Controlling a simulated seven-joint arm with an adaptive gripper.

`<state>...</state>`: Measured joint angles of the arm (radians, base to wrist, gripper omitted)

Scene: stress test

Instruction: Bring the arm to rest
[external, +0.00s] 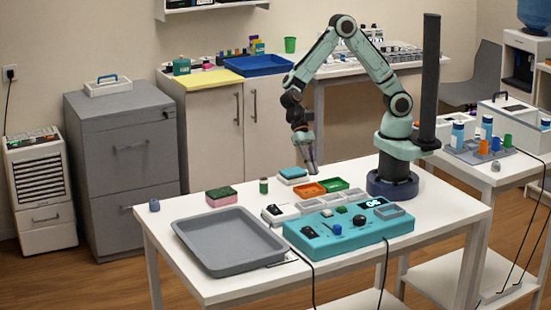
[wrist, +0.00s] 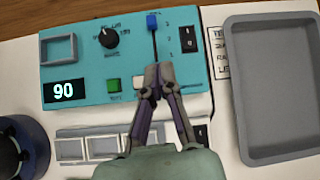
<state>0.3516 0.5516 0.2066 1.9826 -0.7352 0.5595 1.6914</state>
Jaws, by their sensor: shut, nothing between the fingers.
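My arm (external: 345,45) stands on the white table, bent at the elbow, with its lower part hanging down. My gripper (external: 311,170) points down over the far side of the table, above the small orange tray. In the wrist view its fingertips (wrist: 159,70) are together and empty. They appear in front of the teal control box (wrist: 125,22), between its green button (wrist: 113,84) and its blue-handled slider (wrist: 152,22). I see no contact with anything, though the exact height is hard to tell. The box's display (wrist: 64,91) reads 90.
The teal control box (external: 310,238) and an empty grey tray (external: 230,255) fill the table's front. A black post (external: 430,80) stands beside my base.

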